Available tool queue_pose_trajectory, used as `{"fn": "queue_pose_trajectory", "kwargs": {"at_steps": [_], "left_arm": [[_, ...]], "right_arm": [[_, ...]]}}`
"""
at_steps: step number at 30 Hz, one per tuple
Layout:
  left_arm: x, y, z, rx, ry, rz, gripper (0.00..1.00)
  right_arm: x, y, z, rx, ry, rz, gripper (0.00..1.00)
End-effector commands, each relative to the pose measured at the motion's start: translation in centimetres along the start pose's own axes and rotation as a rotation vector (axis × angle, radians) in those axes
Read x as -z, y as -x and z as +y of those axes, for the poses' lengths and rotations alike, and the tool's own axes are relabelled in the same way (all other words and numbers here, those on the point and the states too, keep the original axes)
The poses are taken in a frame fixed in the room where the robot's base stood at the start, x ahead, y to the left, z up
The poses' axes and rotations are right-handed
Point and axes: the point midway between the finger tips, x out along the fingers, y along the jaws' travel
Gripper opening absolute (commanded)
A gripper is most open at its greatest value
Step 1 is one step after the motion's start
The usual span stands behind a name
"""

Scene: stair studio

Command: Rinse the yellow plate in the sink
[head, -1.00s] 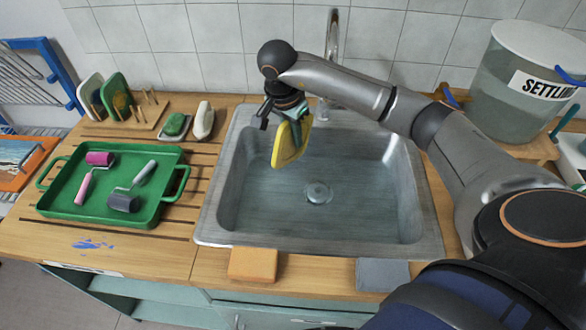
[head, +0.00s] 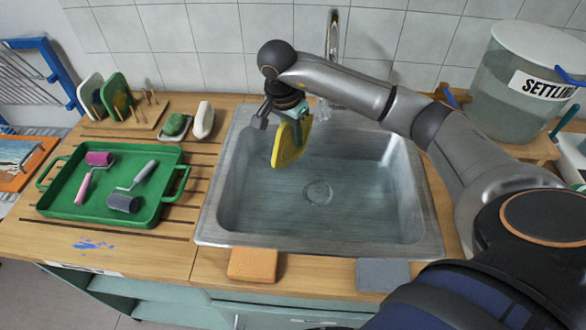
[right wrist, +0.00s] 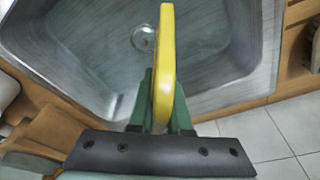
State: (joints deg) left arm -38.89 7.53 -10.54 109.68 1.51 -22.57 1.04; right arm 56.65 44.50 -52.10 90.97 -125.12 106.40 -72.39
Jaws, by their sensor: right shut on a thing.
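The yellow plate (head: 290,146) hangs upright, tilted, over the left back part of the metal sink (head: 420,225). My right gripper (head: 290,118) is shut on its upper edge. In the right wrist view the plate (right wrist: 164,65) shows edge-on between the green fingers of my right gripper (right wrist: 160,105), with the sink basin (right wrist: 215,50) beyond it. The tap (head: 333,40) rises behind the sink, its lower part partly hidden by my right arm. The round drain (head: 318,192) lies on the basin floor, clear of the plate. My left gripper is out of view.
A green tray (head: 150,212) with two small rollers stands left of the sink. Soap dishes and a rack (head: 135,118) sit behind it. An orange sponge (head: 252,265) and a grey block (head: 382,274) lie at the front edge. A large "SETTLING" tank (head: 530,85) stands back right.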

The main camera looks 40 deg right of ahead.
Motion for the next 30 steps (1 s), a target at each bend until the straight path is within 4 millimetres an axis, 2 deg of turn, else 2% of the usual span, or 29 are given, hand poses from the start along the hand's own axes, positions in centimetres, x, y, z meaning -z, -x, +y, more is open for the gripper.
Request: {"fn": "queue_pose_trajectory", "kwargs": {"at_steps": [5,16,30], "left_arm": [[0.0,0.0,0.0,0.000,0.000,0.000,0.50],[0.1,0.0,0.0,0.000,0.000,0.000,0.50],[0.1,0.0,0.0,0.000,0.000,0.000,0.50]], "right_arm": [[0.1,0.5,-0.1,0.002,-0.001,0.001,0.00],[0.8,3.8,-0.1,0.003,-0.002,0.001,0.00],[0.9,4.0,0.0,0.001,-0.001,0.000,0.00]]}}
